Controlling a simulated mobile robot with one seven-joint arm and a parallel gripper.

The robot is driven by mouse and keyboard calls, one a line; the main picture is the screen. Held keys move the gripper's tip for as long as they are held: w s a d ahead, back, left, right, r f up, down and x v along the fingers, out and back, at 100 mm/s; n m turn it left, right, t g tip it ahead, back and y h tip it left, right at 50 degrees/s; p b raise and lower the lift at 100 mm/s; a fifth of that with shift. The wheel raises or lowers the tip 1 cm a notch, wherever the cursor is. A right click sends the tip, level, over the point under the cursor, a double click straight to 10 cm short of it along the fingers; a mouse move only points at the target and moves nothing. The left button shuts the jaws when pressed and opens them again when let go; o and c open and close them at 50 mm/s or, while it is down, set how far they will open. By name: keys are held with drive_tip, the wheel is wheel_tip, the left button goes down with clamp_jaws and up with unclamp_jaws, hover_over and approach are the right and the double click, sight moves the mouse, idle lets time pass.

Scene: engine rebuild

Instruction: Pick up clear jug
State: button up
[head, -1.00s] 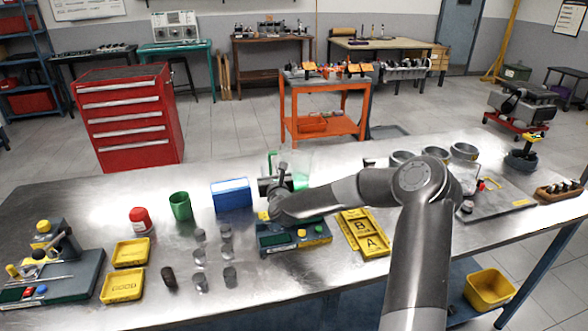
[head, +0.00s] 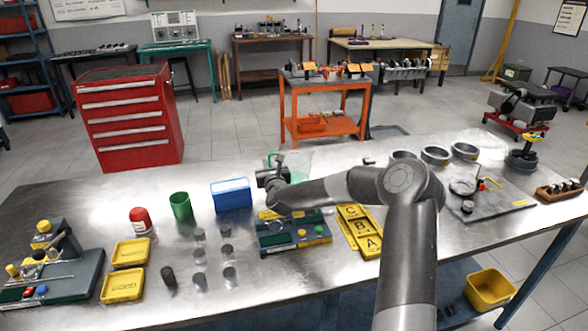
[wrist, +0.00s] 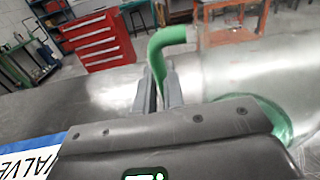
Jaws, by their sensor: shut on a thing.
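The clear jug (head: 299,163) is see-through with a green handle and stands toward the back of the steel bench, partly hidden behind my arm. In the wrist view its green handle (wrist: 166,38) runs down between the two fingers, and its clear body lies to the right with a green rim or base (wrist: 272,112). My gripper (head: 271,172) is shut on the handle; it also shows in the wrist view (wrist: 160,92). I cannot tell whether the jug's base touches the bench.
A blue box (head: 232,195) stands left of my gripper, with a green cup (head: 180,206) further left. A dark green fixture (head: 294,234) and yellow lettered trays (head: 360,231) lie in front. Several grey cylinders stand at front left.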

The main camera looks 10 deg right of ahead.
drive_tip(key=shift+r, duration=0.3)
clamp_jaws()
